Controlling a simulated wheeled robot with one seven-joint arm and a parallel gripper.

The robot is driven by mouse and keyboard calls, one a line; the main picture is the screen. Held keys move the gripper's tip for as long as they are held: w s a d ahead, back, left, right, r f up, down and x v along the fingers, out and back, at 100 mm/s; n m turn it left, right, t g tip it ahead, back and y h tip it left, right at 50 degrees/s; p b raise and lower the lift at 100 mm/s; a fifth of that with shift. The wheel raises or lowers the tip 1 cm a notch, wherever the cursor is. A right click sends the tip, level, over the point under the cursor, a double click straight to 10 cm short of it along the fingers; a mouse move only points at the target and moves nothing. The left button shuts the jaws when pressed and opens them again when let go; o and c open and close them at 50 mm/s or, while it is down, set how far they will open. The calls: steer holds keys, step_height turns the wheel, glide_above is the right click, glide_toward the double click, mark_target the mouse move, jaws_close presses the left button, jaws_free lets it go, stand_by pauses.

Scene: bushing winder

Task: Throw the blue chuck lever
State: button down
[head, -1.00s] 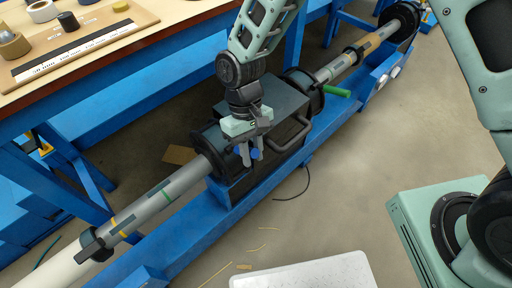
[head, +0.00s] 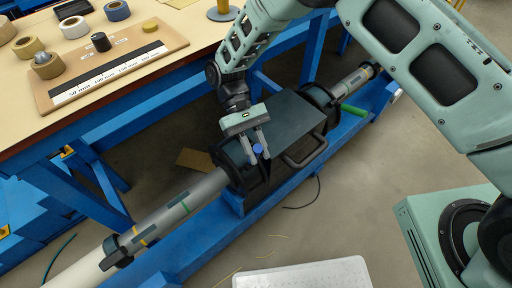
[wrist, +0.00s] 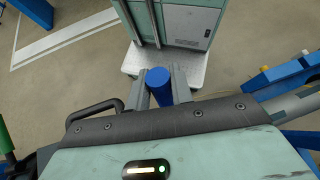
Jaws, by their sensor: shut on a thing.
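The blue chuck lever (head: 258,149) shows as a short blue cylinder at the near end of the dark winder headstock (head: 290,116). My gripper (head: 257,158) is over it from above, with its two grey fingers on either side of the blue end. In the wrist view the lever (wrist: 159,86) stands between the fingertips (wrist: 157,92), and the fingers are shut on it. The lever's lower part and its pivot are hidden behind the gripper and the housing.
A black handle (head: 308,150) juts from the housing's front, and a green lever (head: 353,110) sticks out farther along. The grey shaft (head: 175,212) runs to the lower left above the blue beam. A workbench (head: 150,50) with tape rolls stands behind. The floor in front is mostly clear.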

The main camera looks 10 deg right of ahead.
steer(key=shift+w, duration=0.1)
steer(key=c, duration=1.2)
jaws_free()
steer(key=shift+c, duration=0.2)
